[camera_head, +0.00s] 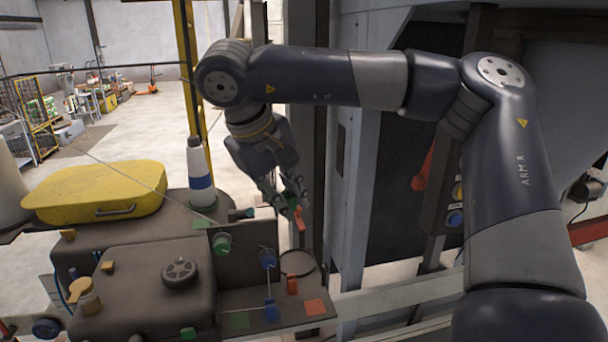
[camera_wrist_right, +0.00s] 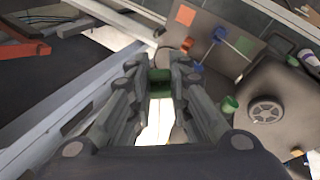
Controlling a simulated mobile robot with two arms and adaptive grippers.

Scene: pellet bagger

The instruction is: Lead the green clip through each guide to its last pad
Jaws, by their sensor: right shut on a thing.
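My right gripper (camera_head: 290,196) is shut on a green clip (camera_wrist_right: 160,83), held in the air above the right side of the machine. In the head view the fingers partly hide the clip. On the lower shelf lie a green pad (camera_head: 240,320) and an orange pad (camera_head: 315,307). Another green pad (camera_head: 202,223) lies near the bottle. My left gripper is not in view.
A white bottle with a blue band (camera_head: 200,175) and a yellow case (camera_head: 95,191) stand on the machine top. A black dial (camera_head: 180,272) sits in front. A thin cord crosses above the case. A grey upright post stands right of the gripper.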

